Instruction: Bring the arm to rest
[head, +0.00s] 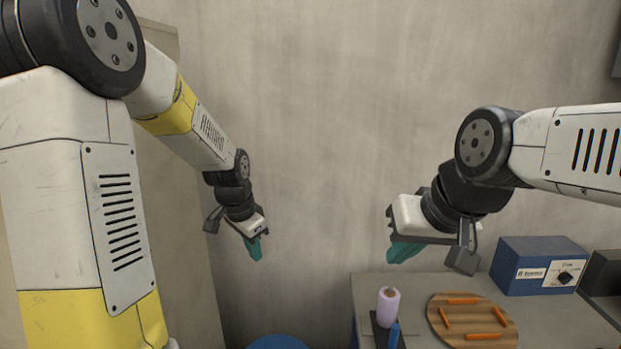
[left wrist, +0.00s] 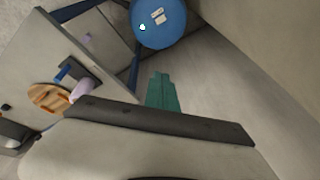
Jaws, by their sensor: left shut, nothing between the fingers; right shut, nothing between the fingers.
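My left gripper (head: 255,247) hangs in the air left of the table in the head view, its teal fingers shut and empty. Its shut teal fingers also show in the left wrist view (left wrist: 162,92), above open floor. My right gripper (head: 402,252) is raised above the table's back left part, its teal fingers together with nothing between them. My left arm (head: 190,125) comes in from the left and my right arm (head: 570,150) from the right. Neither gripper touches anything.
The grey table (head: 375,285) holds a lilac roll (head: 388,305), a blue cylinder (head: 394,335), a round wooden board (head: 472,322) with several orange strips, and a blue box (head: 538,265) with a dial. A blue round object (left wrist: 158,22) stands on the floor left of the table.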

